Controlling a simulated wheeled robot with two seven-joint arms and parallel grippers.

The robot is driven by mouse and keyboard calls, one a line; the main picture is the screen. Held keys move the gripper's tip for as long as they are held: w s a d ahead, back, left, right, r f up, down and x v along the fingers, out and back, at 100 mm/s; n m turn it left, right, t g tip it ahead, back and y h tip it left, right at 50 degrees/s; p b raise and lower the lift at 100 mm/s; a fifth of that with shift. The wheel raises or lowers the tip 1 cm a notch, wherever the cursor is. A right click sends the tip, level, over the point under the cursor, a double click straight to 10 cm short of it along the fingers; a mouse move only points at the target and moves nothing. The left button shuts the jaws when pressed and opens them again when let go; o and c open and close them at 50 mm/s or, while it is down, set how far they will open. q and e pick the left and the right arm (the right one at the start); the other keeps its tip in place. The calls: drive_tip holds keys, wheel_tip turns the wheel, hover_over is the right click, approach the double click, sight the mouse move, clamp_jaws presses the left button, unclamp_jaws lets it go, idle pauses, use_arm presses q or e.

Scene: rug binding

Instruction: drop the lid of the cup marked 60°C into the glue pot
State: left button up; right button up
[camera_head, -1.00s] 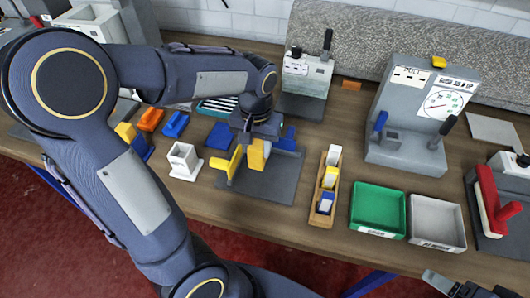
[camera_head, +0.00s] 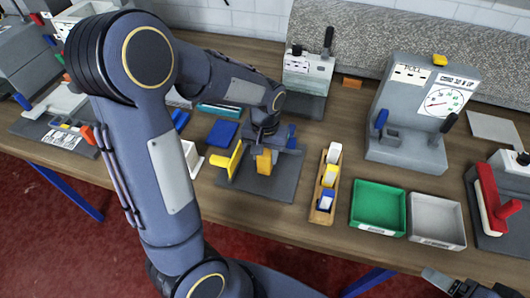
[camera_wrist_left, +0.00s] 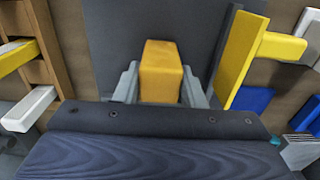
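My left gripper (camera_head: 264,143) is over the dark grey plate (camera_head: 283,185). In the left wrist view its two grey fingers (camera_wrist_left: 160,88) press against both sides of a yellow block (camera_wrist_left: 160,65), with no gap showing. The same yellow block (camera_head: 263,163) shows under the gripper in the head view; whether it touches the plate is unclear. I cannot make out a cup marked 60°C, its lid, or a thing clearly marked as the glue pot. A grey machine (camera_head: 420,110) has a round dial and a small square socket. My right gripper (camera_head: 465,287) is partly visible at the bottom edge.
A yellow upright piece (camera_head: 226,161) stands at the plate's left. To the right are a wooden holder (camera_head: 316,214) with several small blocks, a green tray (camera_head: 378,224) and a grey tray (camera_head: 435,240), both empty.

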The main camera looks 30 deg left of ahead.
use_arm(q)
drive_tip(key=o, duration=0.4)
